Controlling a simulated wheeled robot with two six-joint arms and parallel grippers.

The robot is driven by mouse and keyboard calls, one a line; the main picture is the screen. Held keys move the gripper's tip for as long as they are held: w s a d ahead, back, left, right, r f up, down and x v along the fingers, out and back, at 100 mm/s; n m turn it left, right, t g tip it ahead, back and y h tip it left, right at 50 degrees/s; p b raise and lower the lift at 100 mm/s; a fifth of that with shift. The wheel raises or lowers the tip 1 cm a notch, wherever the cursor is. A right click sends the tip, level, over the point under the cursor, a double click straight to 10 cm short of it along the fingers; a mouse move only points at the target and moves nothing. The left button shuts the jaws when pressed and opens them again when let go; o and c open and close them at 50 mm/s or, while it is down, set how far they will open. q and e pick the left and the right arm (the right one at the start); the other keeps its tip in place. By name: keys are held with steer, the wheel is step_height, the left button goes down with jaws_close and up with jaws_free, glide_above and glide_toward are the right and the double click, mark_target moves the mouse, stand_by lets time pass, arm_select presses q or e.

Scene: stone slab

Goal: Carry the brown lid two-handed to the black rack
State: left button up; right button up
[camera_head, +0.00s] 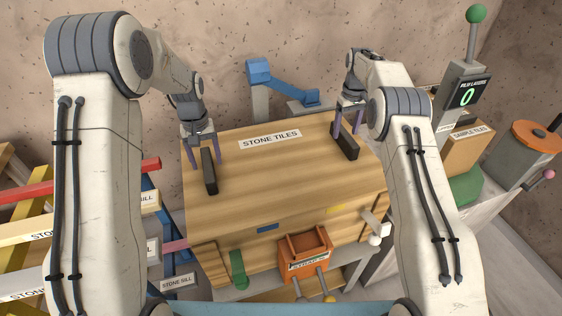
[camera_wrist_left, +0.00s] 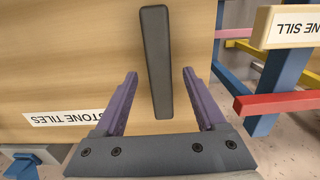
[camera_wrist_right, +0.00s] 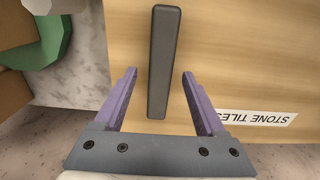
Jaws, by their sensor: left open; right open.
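The brown lid (camera_head: 270,185) is a wide wooden board with a STONE TILES label and two black bar handles. It lies flat as the top of a wooden chest in the middle of the head view. My left gripper (camera_head: 205,160) is open, its purple fingers on either side of the left handle (camera_wrist_left: 156,60), not touching it. My right gripper (camera_head: 347,134) is open, its fingers likewise on either side of the right handle (camera_wrist_right: 163,60). Whether the fingertips are level with the handles or above them I cannot tell. No black rack shows in any view.
A rack of coloured bars (camera_head: 152,163) with labelled stone sills stands left of the chest. A blue clamp-like arm (camera_head: 285,85) is behind it. An orange STRAPS bin (camera_head: 305,247) is in front. A counter post (camera_head: 463,92) reading 0 and an orange-topped drum (camera_head: 537,137) stand right.

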arm_select(q)
steer(key=shift+f, duration=2)
arm_select(e)
steer(key=shift+f, duration=2)
arm_select(q)
jaws_close()
arm_select(e)
jaws_close()
